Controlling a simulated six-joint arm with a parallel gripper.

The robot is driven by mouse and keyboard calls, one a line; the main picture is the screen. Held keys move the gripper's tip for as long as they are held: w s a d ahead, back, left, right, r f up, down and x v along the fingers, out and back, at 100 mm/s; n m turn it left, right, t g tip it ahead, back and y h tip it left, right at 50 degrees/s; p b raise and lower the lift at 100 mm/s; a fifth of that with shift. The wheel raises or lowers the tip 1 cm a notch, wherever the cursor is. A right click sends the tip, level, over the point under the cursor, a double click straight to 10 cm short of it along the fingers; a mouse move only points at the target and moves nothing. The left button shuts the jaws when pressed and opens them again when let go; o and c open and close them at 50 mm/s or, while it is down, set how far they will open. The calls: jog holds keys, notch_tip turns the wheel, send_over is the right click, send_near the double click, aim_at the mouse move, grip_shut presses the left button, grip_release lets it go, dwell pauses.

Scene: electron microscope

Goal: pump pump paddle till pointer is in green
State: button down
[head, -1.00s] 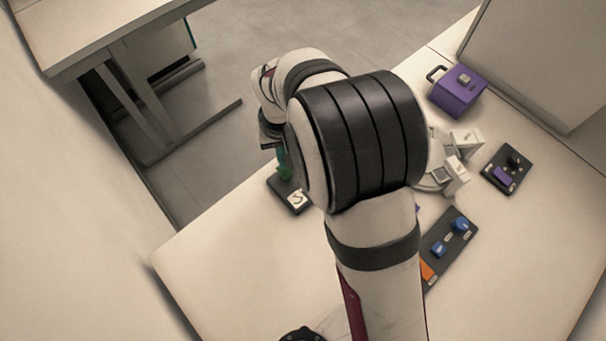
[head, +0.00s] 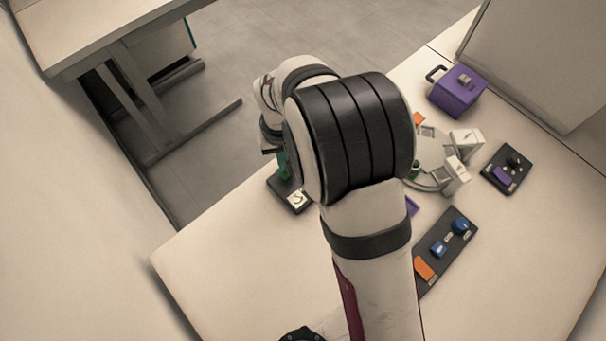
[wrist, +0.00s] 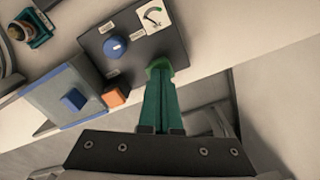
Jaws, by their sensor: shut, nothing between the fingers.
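The pump panel (wrist: 92,42) is a dark box with a blue knob (wrist: 115,47) and a white gauge (wrist: 153,17) with a green arc and a dark pointer; whether the pointer lies in the green is too small to tell. The green pump paddle (wrist: 159,66) shows at the panel's near edge, partly hidden by my fingertips. My gripper (wrist: 160,82) has dark green fingers, shut together and empty, with tips at or just over the paddle; contact is unclear. In the head view the panel (head: 287,204) and its gauge (head: 297,199) show beside my arm, which hides most of the gripper.
A purple box (head: 457,92), a black panel (head: 507,178) and a dark panel with blue knobs (head: 440,262) stand on the table, right of my arm.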

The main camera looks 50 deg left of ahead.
dwell(0.4)
jog(key=shift+r, duration=3.45)
jog(key=w+d+r+m, duration=0.3)
jog(key=d+r+m, duration=0.15)
jog(key=d, duration=0.65)
jog(key=w+d+r+m, duration=0.3)
jog(key=d+r+m, duration=0.15)
jog(key=d, duration=0.65)
jog(key=s+d+m+y, duration=0.1)
jog(key=s+d+m, duration=0.7)
jog(key=d, duration=0.6)
jog(key=s, duration=0.2)
jog(key=shift+s+d+r+m+y, duration=0.15)
jog(key=shift+s+r+m+y, duration=0.15)
jog(key=shift+r+y, duration=0.1)
